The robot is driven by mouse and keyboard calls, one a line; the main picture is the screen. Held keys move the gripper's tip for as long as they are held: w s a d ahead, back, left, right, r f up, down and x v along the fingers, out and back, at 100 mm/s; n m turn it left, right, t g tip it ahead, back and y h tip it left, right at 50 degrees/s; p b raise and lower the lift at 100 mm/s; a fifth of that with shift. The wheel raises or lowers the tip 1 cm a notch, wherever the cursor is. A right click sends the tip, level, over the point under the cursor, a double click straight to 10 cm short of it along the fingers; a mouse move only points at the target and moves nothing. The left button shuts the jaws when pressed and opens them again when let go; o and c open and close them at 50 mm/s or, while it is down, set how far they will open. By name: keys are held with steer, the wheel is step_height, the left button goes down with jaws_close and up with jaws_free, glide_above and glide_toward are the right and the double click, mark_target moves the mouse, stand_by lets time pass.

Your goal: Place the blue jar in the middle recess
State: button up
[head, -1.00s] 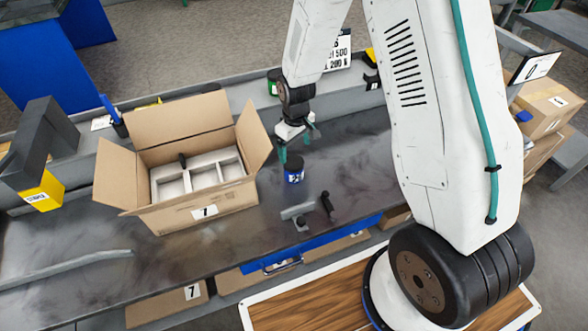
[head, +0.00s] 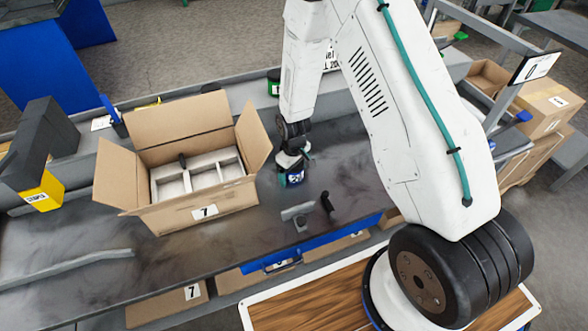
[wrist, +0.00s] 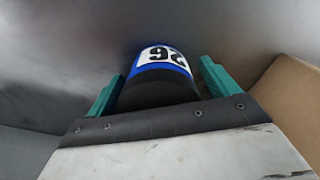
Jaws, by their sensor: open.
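The blue jar (head: 294,179) with a black lid and a white number label stands on the dark bench, right of the open carton. In the wrist view the jar (wrist: 165,62) sits between the two teal fingers of my gripper (wrist: 160,80). The fingers are apart, with a gap visible on each side of the jar. In the head view my gripper (head: 292,168) is down over the jar and partly hides it. The carton (head: 205,211) holds a white insert (head: 197,177) with three recesses side by side. The middle recess (head: 204,176) looks empty; a dark object shows by the left recess.
A grey bracket-like part (head: 297,212) and a black handle-like part (head: 327,202) lie in front of the jar. A green-labelled dark jar (head: 274,82) stands behind. The carton's flaps are spread open. Bench (head: 350,160) right of the jar is clear.

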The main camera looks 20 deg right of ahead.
steer(key=c, duration=1.5)
steer(key=shift+c, duration=0.9)
steer(key=shift+r, duration=0.15)
